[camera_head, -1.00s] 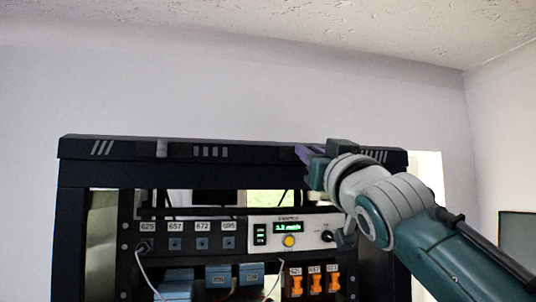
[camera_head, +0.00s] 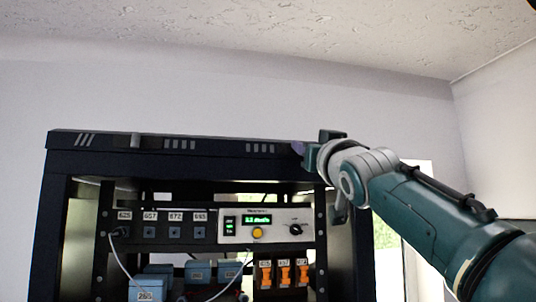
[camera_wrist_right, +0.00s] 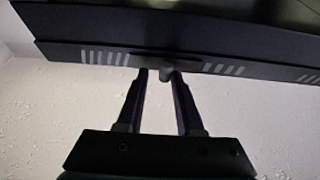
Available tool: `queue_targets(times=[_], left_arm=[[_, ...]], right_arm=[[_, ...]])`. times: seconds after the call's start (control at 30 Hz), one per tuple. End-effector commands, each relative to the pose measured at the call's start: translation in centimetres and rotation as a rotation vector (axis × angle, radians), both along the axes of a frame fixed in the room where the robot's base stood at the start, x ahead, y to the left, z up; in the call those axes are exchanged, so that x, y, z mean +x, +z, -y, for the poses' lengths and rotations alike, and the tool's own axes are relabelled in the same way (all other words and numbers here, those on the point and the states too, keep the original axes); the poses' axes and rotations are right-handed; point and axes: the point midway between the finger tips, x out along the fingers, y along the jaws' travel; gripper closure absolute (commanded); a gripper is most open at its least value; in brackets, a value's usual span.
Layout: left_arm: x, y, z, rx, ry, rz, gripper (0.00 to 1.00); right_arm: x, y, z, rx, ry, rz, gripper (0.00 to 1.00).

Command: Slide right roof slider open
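In the head view my right gripper (camera_head: 304,148) is at the right part of the roof (camera_head: 220,147), hiding the handle there. The left slider's handle (camera_head: 135,141) stands at the left. My left gripper is not in view.
Below the roof, the rack holds a panel with a green display (camera_head: 257,219), orange switches (camera_head: 284,274), numbered sockets (camera_head: 174,232), blue boxes (camera_head: 199,271) and white cables (camera_head: 121,263). The space above the roof is clear up to the ceiling.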

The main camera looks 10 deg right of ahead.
Motion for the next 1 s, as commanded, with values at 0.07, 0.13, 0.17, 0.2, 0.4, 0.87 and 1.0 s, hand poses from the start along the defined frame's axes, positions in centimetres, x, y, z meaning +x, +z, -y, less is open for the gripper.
queue_targets(times=[0.07, 0.13, 0.17, 0.2, 0.4, 0.87, 1.0], left_arm=[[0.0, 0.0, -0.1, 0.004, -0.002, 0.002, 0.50], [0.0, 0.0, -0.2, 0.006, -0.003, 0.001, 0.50], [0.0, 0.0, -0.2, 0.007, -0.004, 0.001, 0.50], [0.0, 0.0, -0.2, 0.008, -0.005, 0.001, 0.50], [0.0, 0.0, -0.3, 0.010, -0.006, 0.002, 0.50], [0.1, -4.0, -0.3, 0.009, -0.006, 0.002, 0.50], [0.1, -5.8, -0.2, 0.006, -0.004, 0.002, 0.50]], right_arm=[[0.0, 0.0, 0.1, 0.000, -0.002, -0.001, 0.61], [0.0, 0.0, 0.0, 0.000, -0.001, 0.000, 0.53], [0.0, 0.0, 0.0, 0.000, 0.000, 0.000, 0.50], [0.0, 0.0, 0.0, 0.000, 0.000, 0.000, 0.50], [0.0, 0.0, -0.1, -0.001, 0.003, 0.001, 0.50], [-3.9, -2.3, 0.0, -0.002, 0.001, 0.005, 0.50], [-6.0, -3.1, 0.1, -0.001, 0.002, 0.004, 0.50]])
